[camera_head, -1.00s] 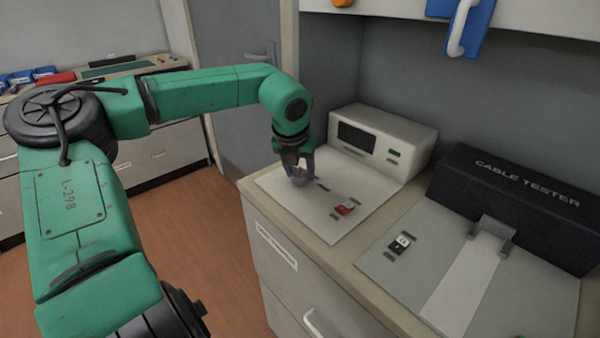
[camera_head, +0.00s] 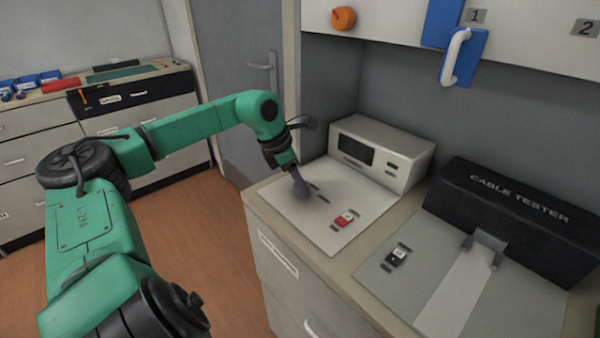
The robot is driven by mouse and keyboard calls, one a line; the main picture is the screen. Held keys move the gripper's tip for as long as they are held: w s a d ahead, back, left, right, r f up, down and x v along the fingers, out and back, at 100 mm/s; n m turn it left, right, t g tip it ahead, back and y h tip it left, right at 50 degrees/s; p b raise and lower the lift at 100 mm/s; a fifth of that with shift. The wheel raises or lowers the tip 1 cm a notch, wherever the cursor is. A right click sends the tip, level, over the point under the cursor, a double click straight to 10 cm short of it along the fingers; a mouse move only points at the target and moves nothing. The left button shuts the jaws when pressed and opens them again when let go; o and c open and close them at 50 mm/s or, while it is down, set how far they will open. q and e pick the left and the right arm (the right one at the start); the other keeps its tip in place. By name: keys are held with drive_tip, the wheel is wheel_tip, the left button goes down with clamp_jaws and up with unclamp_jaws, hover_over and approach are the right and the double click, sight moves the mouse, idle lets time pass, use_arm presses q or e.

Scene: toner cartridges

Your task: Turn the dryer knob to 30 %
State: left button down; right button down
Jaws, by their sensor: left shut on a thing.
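A white device with a dark display (camera_head: 372,150) stands at the back of the counter, with a pale flat panel (camera_head: 340,238) in front of it. My left gripper (camera_head: 301,190) points down and slightly right at the panel's left part. It is shut on a small greyish knob there, mostly hidden by the fingers. The knob's pointer and any scale marks cannot be read. A red switch (camera_head: 344,218) with small dark labels sits on the panel to the right of the gripper. My right gripper is not in view.
A black cable tester (camera_head: 515,215) stands on the right, with a grey panel and a black switch (camera_head: 396,257). An orange knob (camera_head: 343,18) and a blue-backed handle (camera_head: 462,58) are on the upper cabinet. Blue bins (camera_head: 25,84) sit on the far left counter.

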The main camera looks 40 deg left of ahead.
use_arm(q)
drive_tip(key=m+p, duration=0.2)
drive_tip(key=r+m+g+h+p, duration=0.1)
drive_tip(key=p, duration=0.2)
drive_tip(key=shift+w+m, duration=0.1)
drive_tip(key=shift+m, duration=0.3)
drive_tip(key=shift+f+m+h+p, duration=0.15)
drive_tip(key=shift+m+h+p, duration=0.2)
drive_tip(key=shift+p, duration=0.3)
drive_tip(key=m, duration=0.1)
drive_tip(key=m+g+p, duration=0.1)
drive_tip(key=m, duration=0.1)
drive_tip(key=shift+w+a+f, duration=0.1)
drive_tip(key=shift+f, duration=0.1)
drive_tip(key=shift+f+m+g+h, duration=0.15)
drive_tip(key=shift+m+g+h, duration=0.4)
drive_tip(key=shift+m, duration=1)
drive_tip(key=shift+g, duration=0.25)
drive_tip(key=shift+c, duration=1.4)
unclamp_jaws()
drive_tip(key=shift+a, duration=0.1)
